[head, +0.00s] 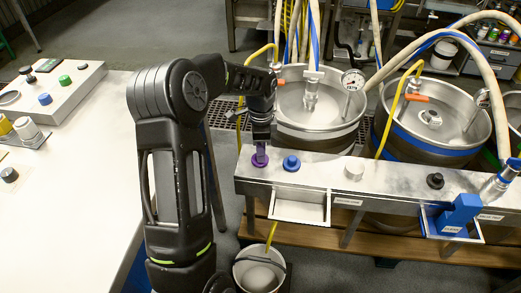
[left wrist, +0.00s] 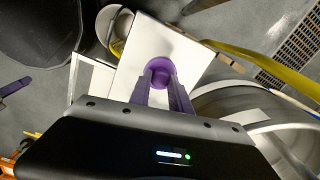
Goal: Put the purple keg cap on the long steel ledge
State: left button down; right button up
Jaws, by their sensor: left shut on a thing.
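The purple keg cap (head: 260,161) is at the left end of the long steel ledge (head: 322,175), left of a blue cap (head: 291,163). My left gripper (head: 261,146) points down and is shut on it. In the left wrist view the purple cap (left wrist: 160,72) sits between the fingertips of my left gripper (left wrist: 162,88), with the pale ledge top (left wrist: 195,45) behind it. The cap looks at or just above the ledge surface; I cannot tell whether it touches. My right gripper is not in view.
A white cap (head: 354,171) and a black cap (head: 435,181) stand farther right on the ledge. Steel kegs (head: 320,105) with hoses stand behind it. A bucket (head: 260,272) is below. A white table (head: 70,210) lies at left. Bare ledge lies between the caps.

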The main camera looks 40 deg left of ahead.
pick_arm(q)
jog(key=c, duration=1.2)
grip_release()
jog(key=shift+f, duration=0.1)
notch_tip(320, 180, up, 12)
jog(key=shift+r+p, duration=0.2)
jog(key=shift+p, duration=0.6)
